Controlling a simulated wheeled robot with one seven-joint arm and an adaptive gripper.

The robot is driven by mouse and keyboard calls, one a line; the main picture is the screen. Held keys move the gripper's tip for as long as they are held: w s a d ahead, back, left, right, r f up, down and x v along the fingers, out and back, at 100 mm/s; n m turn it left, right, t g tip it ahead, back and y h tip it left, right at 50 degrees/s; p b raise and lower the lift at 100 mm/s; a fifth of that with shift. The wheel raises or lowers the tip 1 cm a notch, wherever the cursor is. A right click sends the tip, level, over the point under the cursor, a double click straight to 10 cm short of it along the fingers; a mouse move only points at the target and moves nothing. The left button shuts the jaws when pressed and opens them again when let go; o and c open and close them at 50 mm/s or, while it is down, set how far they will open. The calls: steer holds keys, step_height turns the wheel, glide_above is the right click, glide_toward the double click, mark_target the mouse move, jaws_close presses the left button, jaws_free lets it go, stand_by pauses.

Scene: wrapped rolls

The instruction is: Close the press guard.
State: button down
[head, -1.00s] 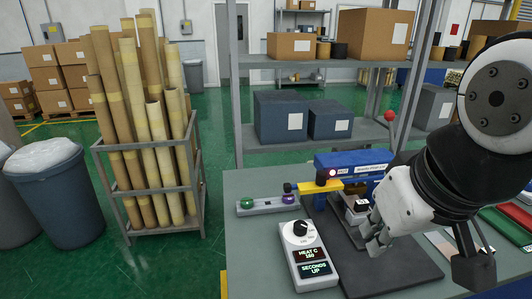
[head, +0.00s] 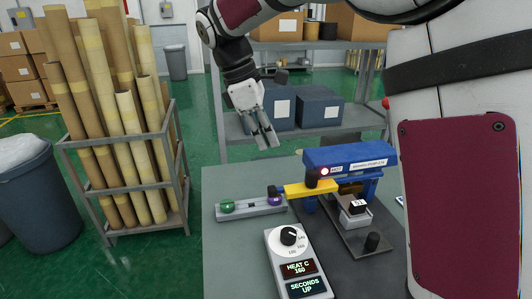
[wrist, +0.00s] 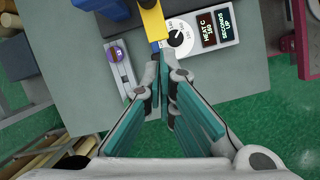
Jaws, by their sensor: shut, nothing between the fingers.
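The blue press (head: 345,157) stands on a dark base plate (head: 365,240) on the grey-green table. A yellow bar (head: 308,188) sticks out to the left from the press; it also shows in the wrist view (wrist: 151,22). I cannot tell for sure which part is the guard. My gripper (head: 268,140) is shut and empty, in the air above and behind the rail. Its fingers also show in the wrist view (wrist: 160,62).
A control box (head: 298,265) with a dial and lit displays stands in front of the rail. My arm hides the right side. A rack of tubes (head: 125,150) stands left of the table.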

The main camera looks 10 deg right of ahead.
steer(key=w+f+n, duration=0.1)
steer(key=w, duration=0.1)
steer(key=p, duration=0.2)
glide_toward(298, 185)
step_height(298, 185, down, 5)
steer(key=shift+d+r, duration=0.1)
steer(key=shift+d, duration=0.75)
